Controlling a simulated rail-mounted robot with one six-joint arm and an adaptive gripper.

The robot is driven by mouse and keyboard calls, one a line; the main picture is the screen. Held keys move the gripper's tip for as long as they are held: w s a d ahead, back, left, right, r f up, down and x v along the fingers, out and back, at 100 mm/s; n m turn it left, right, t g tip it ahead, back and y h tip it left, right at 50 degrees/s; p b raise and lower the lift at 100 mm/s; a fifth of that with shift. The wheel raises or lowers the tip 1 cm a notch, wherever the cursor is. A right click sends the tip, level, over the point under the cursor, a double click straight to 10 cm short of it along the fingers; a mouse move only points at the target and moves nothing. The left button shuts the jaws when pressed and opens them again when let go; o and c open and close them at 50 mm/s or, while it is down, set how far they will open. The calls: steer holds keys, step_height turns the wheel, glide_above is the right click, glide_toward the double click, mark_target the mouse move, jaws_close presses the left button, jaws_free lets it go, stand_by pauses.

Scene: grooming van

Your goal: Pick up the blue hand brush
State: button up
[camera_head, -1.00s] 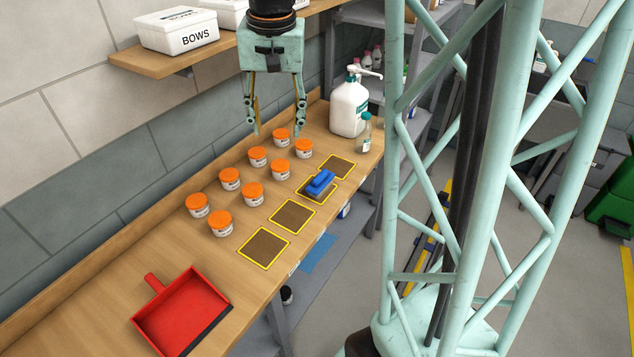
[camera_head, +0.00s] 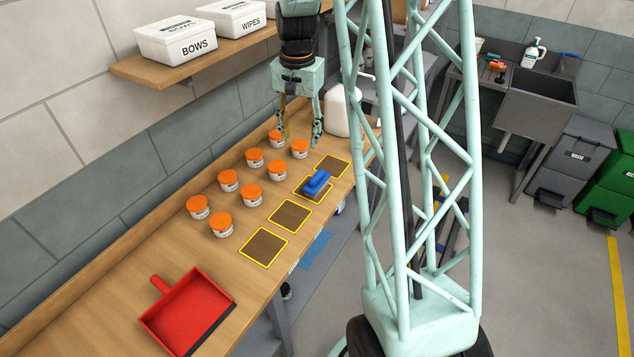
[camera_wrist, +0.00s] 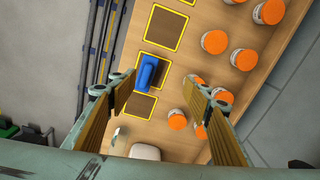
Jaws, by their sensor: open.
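The blue hand brush (camera_head: 316,182) lies on one of the yellow-edged dark squares on the wooden bench, second from the far end. It also shows in the wrist view (camera_wrist: 147,71), between and beyond my fingertips, nearer the left one. My gripper (camera_head: 301,139) is open and empty, pointing down above the far part of the bench, behind the brush in the head view. In the wrist view its two fingers (camera_wrist: 158,97) are spread wide, apart from the brush.
Several orange-lidded jars (camera_head: 250,194) stand beside the squares, some close to my gripper. A white jug (camera_head: 338,112) stands at the bench's far end, partly hidden. A red dustpan (camera_head: 187,310) lies at the near end. A shelf (camera_head: 150,68) with white boxes is above the bench.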

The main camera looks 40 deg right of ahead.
steer(key=m+p, duration=0.2)
glide_above(317, 175)
step_height(317, 175, down, 8)
steer(key=shift+w+g, duration=0.1)
steer(key=shift+g, duration=0.2)
steer(key=shift+f, duration=0.1)
steer(key=shift+f+p, duration=0.45)
steer(key=shift+f, duration=3.8)
steer(key=shift+f, duration=0.15)
steer(key=shift+f+p, duration=0.65)
steer(key=shift+f, duration=1.8)
steer(key=shift+c, duration=0.3)
steer(key=c, duration=1)
steer(key=shift+o, duration=0.2)
